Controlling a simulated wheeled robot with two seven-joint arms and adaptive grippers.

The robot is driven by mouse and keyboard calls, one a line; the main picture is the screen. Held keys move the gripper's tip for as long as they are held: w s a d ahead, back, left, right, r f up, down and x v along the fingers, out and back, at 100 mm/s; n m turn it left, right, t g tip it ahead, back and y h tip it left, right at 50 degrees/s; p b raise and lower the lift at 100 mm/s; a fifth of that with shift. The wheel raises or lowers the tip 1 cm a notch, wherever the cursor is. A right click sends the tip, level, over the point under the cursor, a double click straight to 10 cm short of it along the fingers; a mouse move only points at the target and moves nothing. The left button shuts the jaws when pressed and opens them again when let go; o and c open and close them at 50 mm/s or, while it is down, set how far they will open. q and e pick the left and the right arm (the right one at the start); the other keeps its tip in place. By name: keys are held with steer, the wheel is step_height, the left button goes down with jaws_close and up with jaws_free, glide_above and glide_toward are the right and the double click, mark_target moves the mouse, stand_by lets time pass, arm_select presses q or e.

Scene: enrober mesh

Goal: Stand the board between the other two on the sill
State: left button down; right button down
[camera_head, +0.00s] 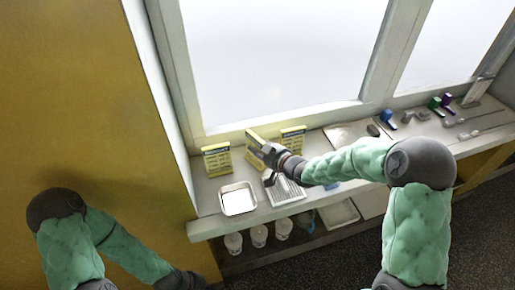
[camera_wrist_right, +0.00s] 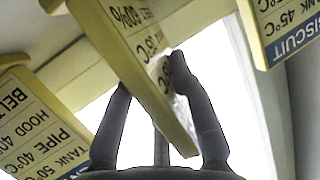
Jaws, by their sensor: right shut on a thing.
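Three yellow-edged boards with white printed faces and blue bands are at the window sill (camera_head: 205,197). The left board (camera_head: 217,160) and the right board (camera_head: 292,139) stand on the sill; they also show at the sides of the right wrist view, (camera_wrist_right: 35,125) and (camera_wrist_right: 285,35). The middle board (camera_head: 254,138) is in my right gripper (camera_head: 268,155), closer to the right board. In the right wrist view my fingers (camera_wrist_right: 165,110) are shut on this board (camera_wrist_right: 130,50), which looks tilted. I cannot tell whether its foot touches the sill.
A white tray (camera_head: 238,199) and a grey mesh rack (camera_head: 285,191) lie in front of the boards. Blue (camera_head: 387,117), green and purple items stand farther right. White tubs (camera_head: 259,235) sit on a lower shelf. Window glass is behind.

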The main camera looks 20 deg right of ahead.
steer(key=shift+f, duration=0.1)
steer(key=c, duration=1.5)
jaws_free()
steer(key=shift+f, duration=0.1)
steer(key=o, duration=0.4)
steer(key=shift+o, duration=0.2)
steer(key=shift+r, duration=0.25)
steer(key=p+v, duration=0.3)
steer(key=v, duration=0.9)
steer(key=shift+a+p, duration=0.1)
steer(key=shift+p, duration=0.25)
